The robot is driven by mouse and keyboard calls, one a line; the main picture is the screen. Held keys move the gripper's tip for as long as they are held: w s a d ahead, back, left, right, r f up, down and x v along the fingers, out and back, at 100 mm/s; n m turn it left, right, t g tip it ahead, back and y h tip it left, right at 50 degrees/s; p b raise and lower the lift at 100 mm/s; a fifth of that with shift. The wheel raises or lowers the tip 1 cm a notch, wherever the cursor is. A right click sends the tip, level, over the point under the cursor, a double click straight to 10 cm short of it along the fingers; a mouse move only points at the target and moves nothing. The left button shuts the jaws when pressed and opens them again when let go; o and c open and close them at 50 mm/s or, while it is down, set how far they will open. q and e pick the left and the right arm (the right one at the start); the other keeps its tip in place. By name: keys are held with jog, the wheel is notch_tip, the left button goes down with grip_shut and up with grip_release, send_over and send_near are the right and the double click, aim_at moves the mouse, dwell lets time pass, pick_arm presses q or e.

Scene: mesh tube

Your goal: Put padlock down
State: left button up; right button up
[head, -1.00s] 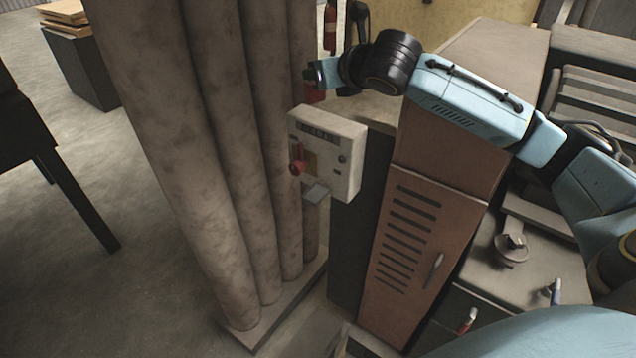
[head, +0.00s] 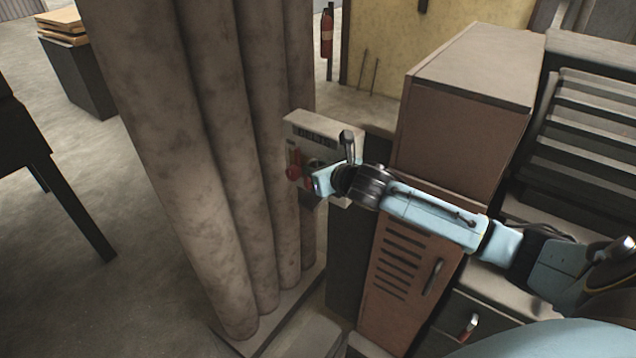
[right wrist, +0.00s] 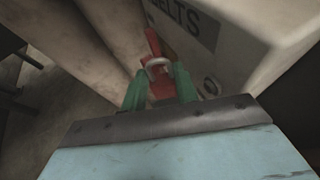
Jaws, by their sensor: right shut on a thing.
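My right gripper (head: 313,185) is in front of the switch box (head: 318,127), low by its red lever (head: 293,172). In the right wrist view its green fingers (right wrist: 155,88) are shut on the padlock (right wrist: 162,88), which has a red body and a pale metal shackle. The shackle overlaps the lower end of the red lever (right wrist: 152,42); I cannot tell whether it passes around the lever or lies in front of it. In the head view the padlock (head: 309,184) is mostly hidden by the gripper. My left gripper is not in view.
Tall mottled tubes (head: 215,170) stand just left of the switch box. A brown cabinet (head: 400,270) with slots and a handle stands to its right. A drawer unit (head: 490,320) is at lower right. Open floor (head: 60,280) lies to the left.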

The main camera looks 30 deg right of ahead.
jog(key=shift+f, duration=2.05)
jog(key=shift+f, duration=0.15)
jog(key=o, duration=0.7)
jog(key=shift+o, duration=0.2)
jog(key=v, duration=1.2)
jog(key=shift+r, duration=0.2)
